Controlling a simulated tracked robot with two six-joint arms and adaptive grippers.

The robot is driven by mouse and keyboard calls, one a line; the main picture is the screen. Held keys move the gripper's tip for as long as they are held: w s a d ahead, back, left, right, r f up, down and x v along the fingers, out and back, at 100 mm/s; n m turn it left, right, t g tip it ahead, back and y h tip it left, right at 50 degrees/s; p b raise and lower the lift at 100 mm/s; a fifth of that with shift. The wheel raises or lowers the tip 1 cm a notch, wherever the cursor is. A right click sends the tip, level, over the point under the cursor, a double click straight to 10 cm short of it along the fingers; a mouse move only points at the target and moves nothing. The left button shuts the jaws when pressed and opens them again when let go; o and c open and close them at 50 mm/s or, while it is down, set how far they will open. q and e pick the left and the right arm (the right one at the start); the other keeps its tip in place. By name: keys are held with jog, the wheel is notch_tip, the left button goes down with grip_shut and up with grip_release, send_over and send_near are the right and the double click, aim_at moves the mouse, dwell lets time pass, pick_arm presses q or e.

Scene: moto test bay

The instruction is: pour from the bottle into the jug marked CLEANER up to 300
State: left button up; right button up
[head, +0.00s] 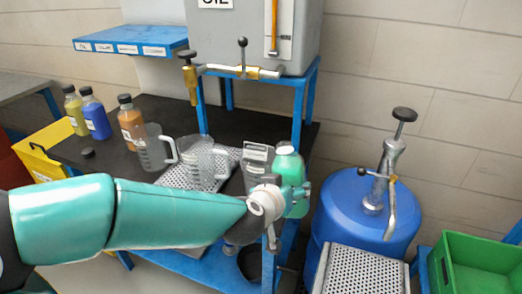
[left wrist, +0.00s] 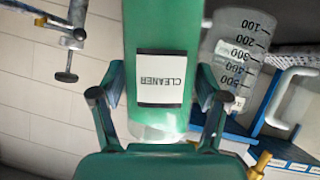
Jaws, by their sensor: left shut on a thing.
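My left gripper (head: 300,191) is shut around the green bottle (head: 288,166), which stands upright in its jaws off the bench's right edge. In the left wrist view the picture is upside down: the gripper's fingers (left wrist: 156,98) flank the bottle (left wrist: 165,30), whose label (left wrist: 160,78) reads CLEANER. A clear jug (left wrist: 228,60) with marks 100 to 500 is beside the bottle there and looks empty. In the head view clear jugs stand at the left (head: 151,150), in the middle (head: 199,163) and right beside the bottle (head: 257,158); their names are unreadable. My right gripper is not in view.
Yellow (head: 74,112), blue (head: 95,118) and orange (head: 129,120) bottles stand at the bench's left, near a loose dark cap (head: 88,152). A blue drum (head: 335,215) with a pump and a green crate (head: 478,270) are at right.

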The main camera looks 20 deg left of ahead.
aim_at(292, 166)
pick_arm(q)
notch_tip(292, 166, up, 2)
jog(key=shift+a+n+p, duration=0.15)
jog(key=shift+n+p, duration=0.25)
jog(key=shift+p, duration=0.25)
jog(key=p, duration=0.1)
jog(key=r+n+g+h+p, duration=0.1)
jog(key=r+p, duration=0.1)
jog(key=shift+w+a+g+h, duration=0.25)
jog(key=shift+g+h, duration=0.05)
jog(key=shift+h, duration=0.1)
jog(key=shift+f, duration=0.15)
jog(key=shift+s+d+n+g+h+p, duration=0.2)
jog(key=shift+n+g+h+p, duration=0.2)
jog(key=shift+n+h+p, duration=0.15)
jog(key=shift+s+d+r+n+h+p, duration=0.1)
jog(key=shift+d+r+n+h+p, duration=0.3)
jog(key=shift+p, duration=0.65)
jog(key=shift+s+n+g+h+p, duration=0.1)
jog(key=shift+n+g+h+p, duration=0.45)
jog(key=shift+g+h, duration=0.1)
dwell(1.0)
jog(key=shift+d+r+n+h+p, duration=0.15)
jog(key=shift+r+n+h+p, duration=0.3)
jog(key=shift+r+p, duration=0.45)
dwell(0.6)
jog(key=shift+a+r+n+g+h+p, duration=0.2)
jog(key=shift+a+n+g+h+p, duration=0.1)
jog(key=shift+p, duration=0.5)
dwell(0.8)
